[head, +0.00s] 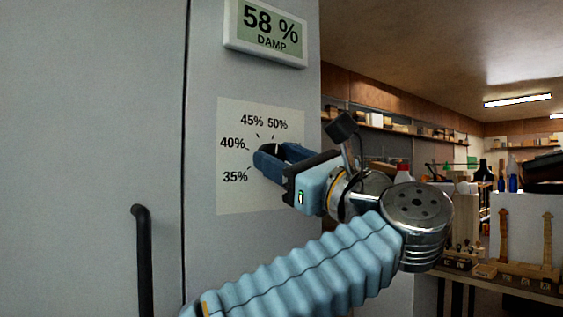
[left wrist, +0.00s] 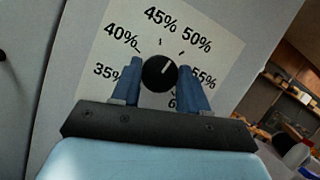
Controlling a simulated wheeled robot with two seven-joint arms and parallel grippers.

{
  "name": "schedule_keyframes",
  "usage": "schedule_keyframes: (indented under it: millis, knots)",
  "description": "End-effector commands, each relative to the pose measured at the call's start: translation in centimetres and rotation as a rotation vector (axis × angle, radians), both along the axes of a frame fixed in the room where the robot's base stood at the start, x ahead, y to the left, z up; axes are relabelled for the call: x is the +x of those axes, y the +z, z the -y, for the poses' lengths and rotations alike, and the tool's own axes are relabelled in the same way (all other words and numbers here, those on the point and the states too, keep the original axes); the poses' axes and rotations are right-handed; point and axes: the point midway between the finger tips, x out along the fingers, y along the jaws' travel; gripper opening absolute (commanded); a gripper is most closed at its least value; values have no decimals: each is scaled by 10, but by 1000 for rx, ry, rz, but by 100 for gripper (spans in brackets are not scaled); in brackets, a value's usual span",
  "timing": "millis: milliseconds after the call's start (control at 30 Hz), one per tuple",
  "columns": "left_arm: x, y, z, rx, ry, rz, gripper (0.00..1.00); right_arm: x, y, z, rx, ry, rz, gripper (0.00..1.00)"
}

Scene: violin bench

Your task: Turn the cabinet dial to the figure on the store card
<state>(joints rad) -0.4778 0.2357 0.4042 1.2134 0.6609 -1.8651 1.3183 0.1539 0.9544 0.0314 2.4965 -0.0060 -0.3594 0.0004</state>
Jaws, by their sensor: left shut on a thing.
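The cabinet dial (left wrist: 158,76) is a round black knob with a white pointer line, on a pale scale plate (head: 232,200) on the grey cabinet front. In the left wrist view the pointer aims up and right, between the 45% and 50% marks; I cannot tell the exact reading. Figures 35%, 40%, 45%, 50% and 55% show, and a lower one is partly hidden by a finger. My left gripper (head: 269,156) is shut on the dial, one blue finger on each side. In the head view the fingers hide most of the dial. No store card is in view. My right gripper is not in view.
A display (head: 265,33) above the plate reads 58 % DAMP. A black door handle (head: 143,260) stands out at the lower left of the cabinet. To the right are a bench (head: 510,286) with violin parts and shelves along the back wall.

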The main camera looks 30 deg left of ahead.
Motion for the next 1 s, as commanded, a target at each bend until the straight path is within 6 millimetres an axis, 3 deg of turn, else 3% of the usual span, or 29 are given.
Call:
schedule_keyframes:
  millis: [500,1000]
  knots:
    - [-3,-4,-1,144,-2,-353,13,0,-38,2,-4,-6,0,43]
    - [-5,1,-2,327,-2,-792,13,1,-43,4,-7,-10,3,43]
